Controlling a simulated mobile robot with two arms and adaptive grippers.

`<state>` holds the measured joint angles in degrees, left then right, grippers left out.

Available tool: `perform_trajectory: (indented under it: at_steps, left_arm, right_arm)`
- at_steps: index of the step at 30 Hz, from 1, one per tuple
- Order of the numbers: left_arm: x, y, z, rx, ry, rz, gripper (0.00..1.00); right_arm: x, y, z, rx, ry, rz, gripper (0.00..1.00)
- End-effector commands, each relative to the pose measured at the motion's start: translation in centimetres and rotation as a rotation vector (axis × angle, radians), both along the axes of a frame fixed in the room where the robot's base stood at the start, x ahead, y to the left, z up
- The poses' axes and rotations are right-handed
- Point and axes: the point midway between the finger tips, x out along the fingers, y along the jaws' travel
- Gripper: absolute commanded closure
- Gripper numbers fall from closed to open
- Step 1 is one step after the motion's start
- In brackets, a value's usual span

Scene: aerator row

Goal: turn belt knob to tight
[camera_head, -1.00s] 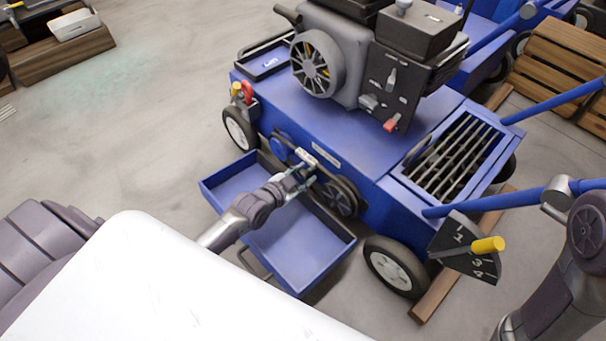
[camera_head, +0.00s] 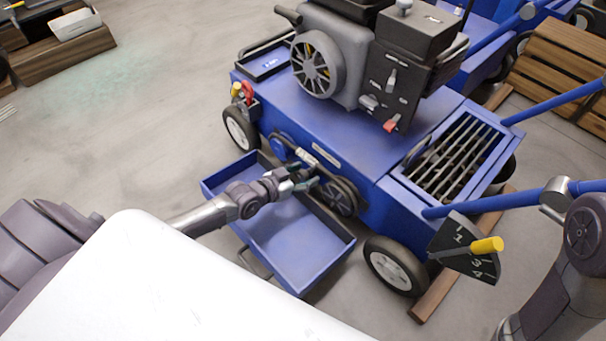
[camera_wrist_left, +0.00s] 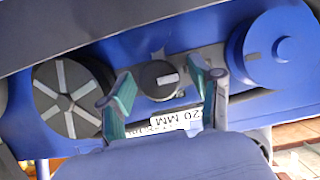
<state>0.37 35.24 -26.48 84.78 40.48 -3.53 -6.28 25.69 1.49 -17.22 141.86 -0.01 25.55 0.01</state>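The belt knob (camera_wrist_left: 160,80) is a round black knob with a pale pointer mark. It sits on a grey plate on the blue machine's side, between a black spoked pulley (camera_wrist_left: 68,98) and a blue round pulley (camera_wrist_left: 270,48). My left gripper (camera_wrist_left: 162,92) is open in the left wrist view, with one green-padded finger on each side of the knob and gaps visible. In the head view my left gripper (camera_head: 308,182) is at the belt on the machine's side and hides the knob. My right gripper is not in view; only part of my right arm shows.
An open blue drawer (camera_head: 290,235) juts out below my left arm. The machine (camera_head: 330,125) carries an engine (camera_head: 335,65). A lever with a yellow grip (camera_head: 487,245) stands at its right. A label reading "20 MM" (camera_wrist_left: 190,118) shows below the knob.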

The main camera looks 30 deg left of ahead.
Motion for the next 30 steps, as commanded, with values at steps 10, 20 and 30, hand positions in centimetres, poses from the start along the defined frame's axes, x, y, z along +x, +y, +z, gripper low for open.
perform_trajectory:
  at_steps: [10,20,30]
  left_arm:
    - [-0.7,0.2,0.1,0.002,0.002,0.000,0.36]
    - [-6.3,2.2,2.5,0.004,0.004,-0.002,0.36]
    - [-10.2,3.6,4.4,0.002,0.002,0.000,0.36]
  right_arm:
    - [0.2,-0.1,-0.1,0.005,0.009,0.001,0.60]
    - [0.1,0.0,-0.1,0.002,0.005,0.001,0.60]
    - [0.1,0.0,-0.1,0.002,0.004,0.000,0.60]
